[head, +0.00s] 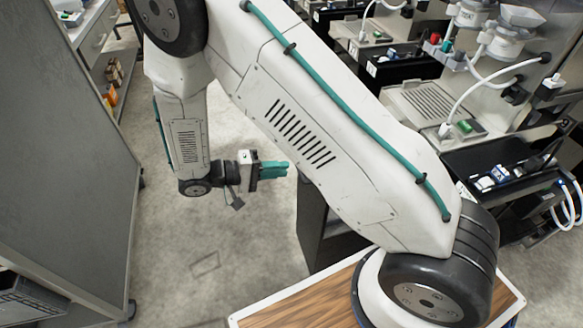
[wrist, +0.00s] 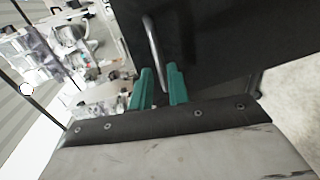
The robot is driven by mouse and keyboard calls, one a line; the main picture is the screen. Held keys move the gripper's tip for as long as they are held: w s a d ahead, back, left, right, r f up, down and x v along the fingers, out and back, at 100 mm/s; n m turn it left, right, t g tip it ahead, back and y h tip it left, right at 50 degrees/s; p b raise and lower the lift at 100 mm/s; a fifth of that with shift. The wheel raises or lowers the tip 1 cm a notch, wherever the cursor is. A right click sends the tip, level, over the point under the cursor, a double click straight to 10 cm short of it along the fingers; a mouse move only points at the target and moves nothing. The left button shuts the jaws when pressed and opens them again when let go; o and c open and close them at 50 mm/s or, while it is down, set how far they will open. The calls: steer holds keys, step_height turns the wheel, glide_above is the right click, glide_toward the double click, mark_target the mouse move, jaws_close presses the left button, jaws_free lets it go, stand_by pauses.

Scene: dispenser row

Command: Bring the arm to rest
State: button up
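My arm spans the head view, bent over from its base at lower right. My gripper (head: 287,170) hangs at the left centre of the head view, over the floor, with its teal fingers pointing right. In the wrist view my gripper (wrist: 160,75) shows two teal fingers with a gap between them. It looks open and empty. A curved metal handle (wrist: 154,45) on a dark panel (wrist: 215,40) appears beyond and between the fingertips. I see no finger closed on it, but the distance is unclear.
A dark cabinet (head: 312,215) stands right of my gripper, partly hidden by my arm. A grey cabinet (head: 60,130) fills the left side. Dispensers and dark trays (head: 490,160) line the right. Bare floor (head: 215,255) lies below my gripper.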

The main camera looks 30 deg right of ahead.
steer(key=shift+v, duration=0.9)
steer(key=s+d+r+n+t+y, duration=0.1)
steer(key=s+d+r+t+y, duration=0.1)
steer(key=s+d+r+y, duration=0.2)
steer(key=s+d+r+n+t+y, duration=0.1)
steer(key=s+d+r+y, duration=0.3)
steer(key=s+r+y, duration=0.7)
steer(key=s+r+t, duration=0.1)
steer(key=s+r, duration=0.4)
steer(key=r, duration=0.7)
steer(key=shift+s+d+y, duration=0.25)
steer(key=shift+s+y, duration=0.05)
steer(key=shift+s, duration=0.1)
